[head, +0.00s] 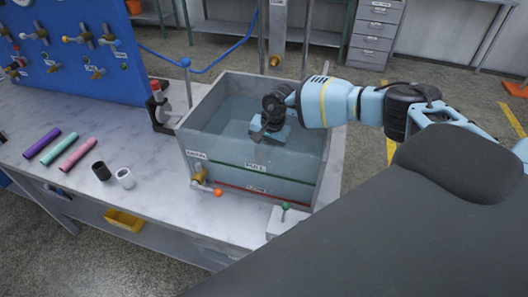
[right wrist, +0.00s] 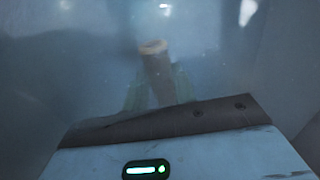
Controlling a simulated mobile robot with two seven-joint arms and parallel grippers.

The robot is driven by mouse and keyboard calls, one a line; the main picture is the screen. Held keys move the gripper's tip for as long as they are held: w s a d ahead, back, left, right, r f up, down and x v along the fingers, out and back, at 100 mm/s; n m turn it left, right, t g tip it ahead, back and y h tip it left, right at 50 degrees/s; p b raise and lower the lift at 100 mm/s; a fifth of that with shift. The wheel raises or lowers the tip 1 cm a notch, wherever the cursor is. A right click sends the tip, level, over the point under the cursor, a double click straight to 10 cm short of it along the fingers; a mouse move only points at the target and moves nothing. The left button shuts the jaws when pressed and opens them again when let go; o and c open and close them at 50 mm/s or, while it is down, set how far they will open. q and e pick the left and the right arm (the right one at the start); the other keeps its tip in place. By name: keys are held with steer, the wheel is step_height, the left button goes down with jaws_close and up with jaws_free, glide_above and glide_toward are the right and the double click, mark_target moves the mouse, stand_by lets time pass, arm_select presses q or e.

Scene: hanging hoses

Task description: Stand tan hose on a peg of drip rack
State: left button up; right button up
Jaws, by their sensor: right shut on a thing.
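My right gripper (head: 268,132) reaches down into the grey water tank (head: 310,150) in the head view. In the right wrist view it (right wrist: 152,98) is shut on the tan hose (right wrist: 155,65), a short brownish tube with a paler tan rim. The hose points away from the gripper in a bluish haze, and its lower part is hidden by the gripper body. I cannot make out the hose in the head view. I cannot pick out the drip rack in either view. My left gripper is not in view.
On the bench left of the tank lie purple (head: 42,143), teal (head: 59,149) and pink (head: 78,154) tubes. Near them are a black cylinder (head: 101,171) and a white one (head: 125,178). A tap with an orange knob (head: 217,193) sticks out from the tank's front.

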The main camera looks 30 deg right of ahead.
steer(key=shift+x, duration=0.8)
steer(key=shift+d, duration=0.1)
steer(key=shift+s+f, duration=0.1)
steer(key=shift+f, duration=0.15)
steer(key=o, duration=0.7)
steer(key=shift+o, duration=0.2)
steer(key=v, duration=1.2)
